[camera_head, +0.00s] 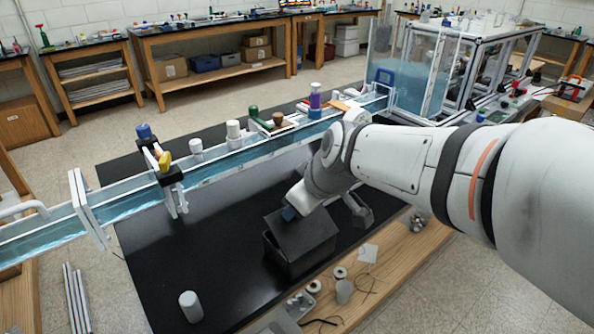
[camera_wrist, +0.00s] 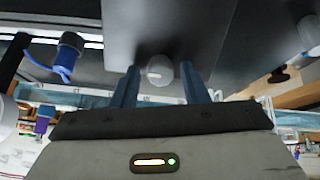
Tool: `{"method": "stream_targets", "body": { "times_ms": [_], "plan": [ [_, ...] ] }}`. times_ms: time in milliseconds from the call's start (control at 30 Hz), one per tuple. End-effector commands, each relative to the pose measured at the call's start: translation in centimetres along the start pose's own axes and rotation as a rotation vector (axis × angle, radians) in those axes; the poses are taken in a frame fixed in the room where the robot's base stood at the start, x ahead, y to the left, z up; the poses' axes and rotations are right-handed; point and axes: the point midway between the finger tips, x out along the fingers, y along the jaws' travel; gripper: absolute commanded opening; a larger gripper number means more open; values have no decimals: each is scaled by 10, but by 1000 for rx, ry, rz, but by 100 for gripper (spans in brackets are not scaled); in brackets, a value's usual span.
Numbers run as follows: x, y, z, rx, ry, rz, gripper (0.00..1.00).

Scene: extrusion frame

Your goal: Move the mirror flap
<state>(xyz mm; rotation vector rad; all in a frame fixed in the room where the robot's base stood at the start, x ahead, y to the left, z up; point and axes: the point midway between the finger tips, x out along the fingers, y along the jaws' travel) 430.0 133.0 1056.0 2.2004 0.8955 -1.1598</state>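A dark grey flat panel, which looks like the mirror flap (camera_head: 302,234), sits tilted over a dark box (camera_head: 292,262) on the black tabletop. In the wrist view the mirror flap (camera_wrist: 205,35) fills the upper middle and carries a pale round knob (camera_wrist: 159,70). My gripper (camera_wrist: 159,82) has its two blue fingers apart, one on each side of the knob, with small gaps visible. In the camera_head view my gripper (camera_head: 290,213) is at the panel's upper left edge. Contact with the knob cannot be told.
A long water channel (camera_head: 225,163) with clamps and knobs runs behind the box. Spools (camera_head: 341,272) and small parts lie on the wooden edge in front. The black table (camera_head: 185,250) left of the box is mostly clear.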

Motion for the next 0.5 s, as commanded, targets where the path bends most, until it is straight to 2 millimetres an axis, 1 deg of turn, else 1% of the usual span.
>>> {"method": "stream_targets", "body": {
  "times_ms": [300, 367, 500],
  "plan": [
    [-2, 0, 0, 0, 0, 0, 45],
    [-7, 0, 0, 0, 2, 1, 45],
    [-29, 1, 0, 1, 3, 4, 45]
  ]
}}
